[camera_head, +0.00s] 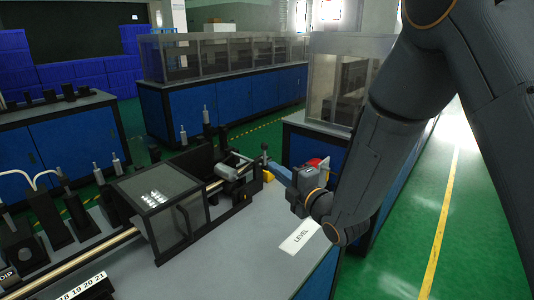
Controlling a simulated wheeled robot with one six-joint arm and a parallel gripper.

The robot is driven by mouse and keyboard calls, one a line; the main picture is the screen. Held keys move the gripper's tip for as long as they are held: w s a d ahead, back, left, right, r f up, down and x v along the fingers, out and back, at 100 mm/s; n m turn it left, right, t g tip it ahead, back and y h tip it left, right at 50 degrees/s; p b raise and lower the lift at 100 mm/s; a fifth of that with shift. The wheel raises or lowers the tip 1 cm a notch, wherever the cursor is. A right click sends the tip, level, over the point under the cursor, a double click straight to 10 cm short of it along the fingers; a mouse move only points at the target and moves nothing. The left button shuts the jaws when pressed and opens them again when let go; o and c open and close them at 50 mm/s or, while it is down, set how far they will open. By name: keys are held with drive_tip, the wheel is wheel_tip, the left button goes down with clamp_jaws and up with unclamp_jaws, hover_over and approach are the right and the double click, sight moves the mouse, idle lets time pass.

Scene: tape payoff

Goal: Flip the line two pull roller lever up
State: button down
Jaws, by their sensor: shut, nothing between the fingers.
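The pull roller unit (233,172), a grey cylinder in a black frame, sits at the right end of the machine on the grey bench. A small upright lever with a dark round knob (264,147) stands just right of it. I cannot tell from this view which line it belongs to. A yellow piece (268,177) shows beneath the fingertips.
A clear-covered black box (158,195) stands left of the roller, with a rod running into it. A white "LEVEL" label (300,237) lies on the bench's clear right part. Blue cabinets with glazed enclosures (225,58) stand behind. Green floor (480,240) is free at right.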

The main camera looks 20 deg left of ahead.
drive_tip(key=w+a+p, duration=0.3)
drive_tip(key=w+a, duration=0.3)
drive_tip(key=w, duration=0.1)
drive_tip(key=shift+w+p, duration=0.35)
drive_tip(key=shift+p, duration=0.05)
drive_tip(key=shift+a, duration=0.15)
